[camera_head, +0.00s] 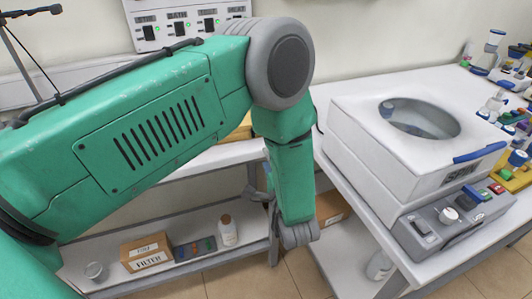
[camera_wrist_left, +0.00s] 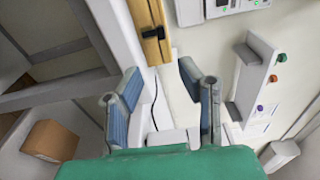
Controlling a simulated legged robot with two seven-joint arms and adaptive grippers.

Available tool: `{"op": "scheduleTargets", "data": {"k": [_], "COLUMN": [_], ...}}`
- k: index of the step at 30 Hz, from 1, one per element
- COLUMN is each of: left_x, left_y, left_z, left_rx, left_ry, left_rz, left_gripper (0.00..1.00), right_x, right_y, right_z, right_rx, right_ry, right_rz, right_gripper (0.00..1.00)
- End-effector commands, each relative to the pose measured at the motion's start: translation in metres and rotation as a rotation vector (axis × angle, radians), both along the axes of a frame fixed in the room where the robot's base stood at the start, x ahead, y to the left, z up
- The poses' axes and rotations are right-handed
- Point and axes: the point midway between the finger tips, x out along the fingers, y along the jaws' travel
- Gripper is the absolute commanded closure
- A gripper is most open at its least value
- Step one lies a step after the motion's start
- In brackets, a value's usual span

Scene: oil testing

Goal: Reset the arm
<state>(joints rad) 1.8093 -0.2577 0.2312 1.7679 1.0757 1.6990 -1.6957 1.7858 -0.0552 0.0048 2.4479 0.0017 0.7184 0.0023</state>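My left arm (camera_head: 150,125) is green and crosses the head view from the left, bends at a grey joint and hangs down in front of the bench. The arm mostly hides its gripper there. In the left wrist view my left gripper (camera_wrist_left: 160,75) has its two blue-padded fingers spread apart, with nothing held between them. A pale surface and a thin dark cable show beyond the fingers. My right gripper is in neither view.
A switch panel (camera_head: 190,22) hangs on the wall. A lower shelf holds a cardboard box (camera_head: 145,252) and a white bottle (camera_head: 228,232). A wooden piece (camera_wrist_left: 150,30) lies beyond the fingers.

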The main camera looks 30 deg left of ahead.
Motion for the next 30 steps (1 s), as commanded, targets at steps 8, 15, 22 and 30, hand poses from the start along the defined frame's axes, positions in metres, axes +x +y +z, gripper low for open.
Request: {"op": "scheduleTargets", "data": {"k": [8,15,22,30], "left_x": [-0.001,-0.001,-0.014,-0.139], "left_y": [0.0,0.0,0.008,0.013], "left_z": [0.0,0.0,-0.06,-0.196], "left_rx": [0.0,-0.003,-0.271,-1.036], "left_ry": [0.0,0.0,0.028,0.3], "left_rz": [0.001,-0.002,-0.133,-0.05], "left_gripper": [0.67,0.67,0.67,0.67], "right_x": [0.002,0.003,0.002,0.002], "right_y": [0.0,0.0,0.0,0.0], "right_z": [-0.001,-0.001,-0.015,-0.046], "right_rx": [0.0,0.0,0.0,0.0], "right_ry": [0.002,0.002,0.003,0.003], "right_rz": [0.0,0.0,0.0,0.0], "right_gripper": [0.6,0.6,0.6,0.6]}}
